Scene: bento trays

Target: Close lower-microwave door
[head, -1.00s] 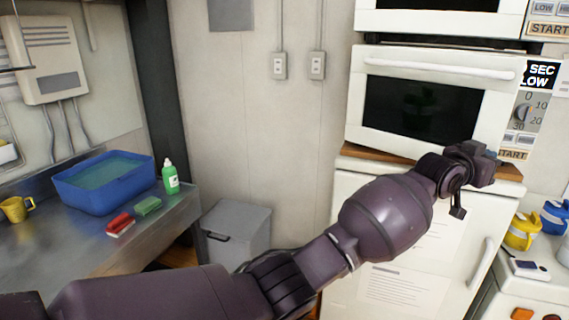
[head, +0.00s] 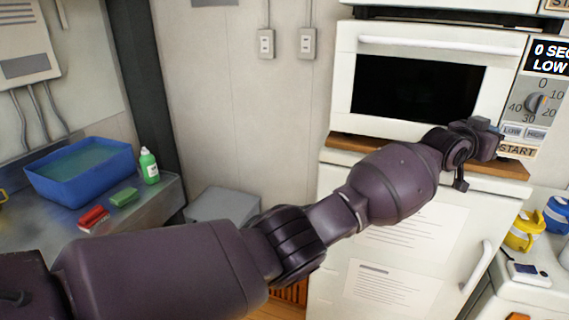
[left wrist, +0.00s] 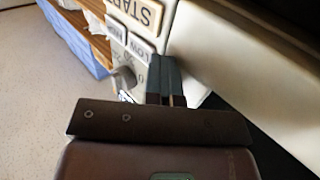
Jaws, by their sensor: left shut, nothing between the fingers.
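The lower microwave's white door (head: 345,75), with a dark window and a horizontal handle bar (head: 440,46), is at the upper right of the head view. It looks shut or nearly shut; I cannot tell whether it is flush. My left gripper (head: 490,138) is shut and empty at the door's lower right corner, beside the control panel (head: 540,115). In the left wrist view the shut fingers (left wrist: 166,88) lie between the panel (left wrist: 135,45) and the pale door (left wrist: 245,70). Contact with the door is unclear. My right gripper is not in view.
A wooden shelf board (head: 355,143) lies under the microwave, above a white fridge (head: 335,200) with papers on it. Another microwave (head: 450,5) is above. A blue basin (head: 80,172) sits on the left counter.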

